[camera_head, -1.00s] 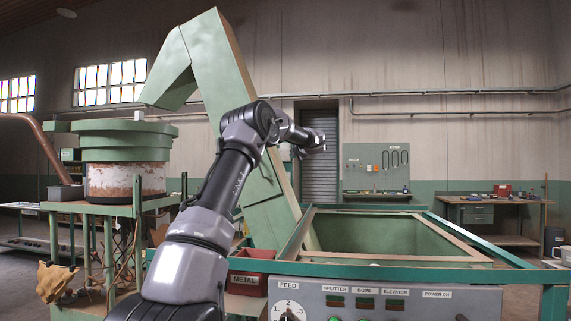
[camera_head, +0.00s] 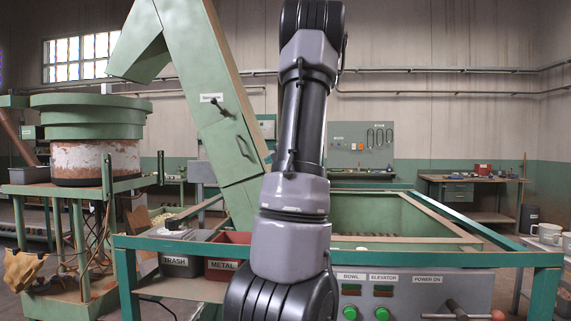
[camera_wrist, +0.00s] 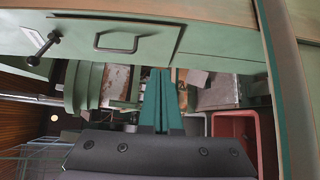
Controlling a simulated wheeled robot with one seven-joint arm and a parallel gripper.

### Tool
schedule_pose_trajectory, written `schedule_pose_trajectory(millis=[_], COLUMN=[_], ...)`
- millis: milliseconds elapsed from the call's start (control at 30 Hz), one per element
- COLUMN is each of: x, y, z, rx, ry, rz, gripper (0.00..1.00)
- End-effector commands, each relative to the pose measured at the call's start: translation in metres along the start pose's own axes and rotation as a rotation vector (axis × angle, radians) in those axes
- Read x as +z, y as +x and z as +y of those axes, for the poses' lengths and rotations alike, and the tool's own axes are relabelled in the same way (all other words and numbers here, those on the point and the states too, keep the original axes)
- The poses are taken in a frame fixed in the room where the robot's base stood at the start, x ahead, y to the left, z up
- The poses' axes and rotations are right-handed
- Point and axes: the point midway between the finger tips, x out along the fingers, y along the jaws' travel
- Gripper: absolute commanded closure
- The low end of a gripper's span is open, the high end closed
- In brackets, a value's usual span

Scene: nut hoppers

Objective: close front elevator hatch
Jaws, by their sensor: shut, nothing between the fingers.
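The green slanted elevator (camera_head: 205,75) stands left of centre in the head view. On its lower face is the front hatch (camera_head: 228,145), a green panel with a dark handle (camera_head: 244,148). A dark latch knob (camera_head: 220,107) sits above it. In the wrist view the hatch (camera_wrist: 85,32) spans the top, with its handle (camera_wrist: 118,42) and the knob (camera_wrist: 40,47). A dark line shows along one hatch edge; I cannot tell whether it is fully shut. My gripper (camera_wrist: 160,71) is shut and empty, its teal fingertips just below the hatch in the picture. The head view does not show it.
A green-framed open hopper (camera_head: 365,215) is behind my arm, with a control panel (camera_head: 410,290) in front. A red metal bin (camera_head: 228,254) and a grey trash bin (camera_head: 180,264) stand left of my arm. A bowl feeder (camera_head: 88,128) is at far left.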

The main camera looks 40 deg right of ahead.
Motion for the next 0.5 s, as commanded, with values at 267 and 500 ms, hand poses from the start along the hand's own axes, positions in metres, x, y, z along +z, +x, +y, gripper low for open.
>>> schedule_pose_trajectory(millis=[267, 500], x=[0.0, 0.001], y=[0.046, 0.097], z=[-0.001, -0.001], rx=[0.001, 0.001], ry=[0.006, 0.007], rz=[0.003, 0.001], gripper=[1.0, 1.0])
